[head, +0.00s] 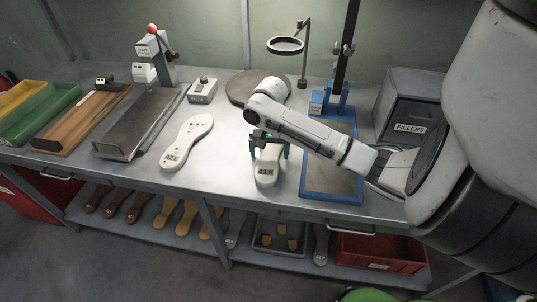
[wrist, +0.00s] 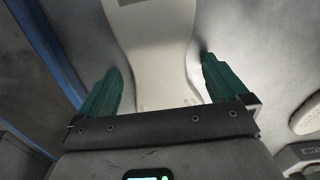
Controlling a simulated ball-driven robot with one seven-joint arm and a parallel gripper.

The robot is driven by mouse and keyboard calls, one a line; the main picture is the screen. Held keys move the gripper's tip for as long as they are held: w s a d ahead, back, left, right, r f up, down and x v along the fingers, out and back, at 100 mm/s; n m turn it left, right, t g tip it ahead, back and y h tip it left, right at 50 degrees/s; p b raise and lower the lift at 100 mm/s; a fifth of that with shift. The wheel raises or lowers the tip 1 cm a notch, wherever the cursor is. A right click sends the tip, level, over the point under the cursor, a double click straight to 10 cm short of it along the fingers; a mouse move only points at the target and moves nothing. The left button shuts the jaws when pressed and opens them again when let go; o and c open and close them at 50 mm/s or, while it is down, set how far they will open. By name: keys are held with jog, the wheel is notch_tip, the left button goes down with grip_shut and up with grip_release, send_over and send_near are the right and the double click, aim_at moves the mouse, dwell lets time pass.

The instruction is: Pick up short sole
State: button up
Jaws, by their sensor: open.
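A pale sole (head: 267,174) with a dark-marked label on its near end lies on the metal bench below my gripper (head: 268,150). My arm hides its far part, so I cannot tell its full length. In the wrist view the pale sole (wrist: 155,45) runs between the two green fingers of my gripper (wrist: 160,75), which are open, one on each side, with gaps to its edges. A second white sole (head: 187,142), also labelled, lies to the left on the bench, clear of my gripper; part of it shows at the wrist view's right edge (wrist: 304,118).
A blue-edged board (head: 331,185) lies right of my gripper, with a blue-footed stand behind. A round plate (head: 243,88) and a ring magnifier (head: 286,45) stand behind. A grey box marked FILLERS (head: 408,107) is at right. Bare bench separates the two soles.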

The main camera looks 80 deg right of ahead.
jog(key=shift+c, duration=0.5)
jog(key=c, duration=1.1)
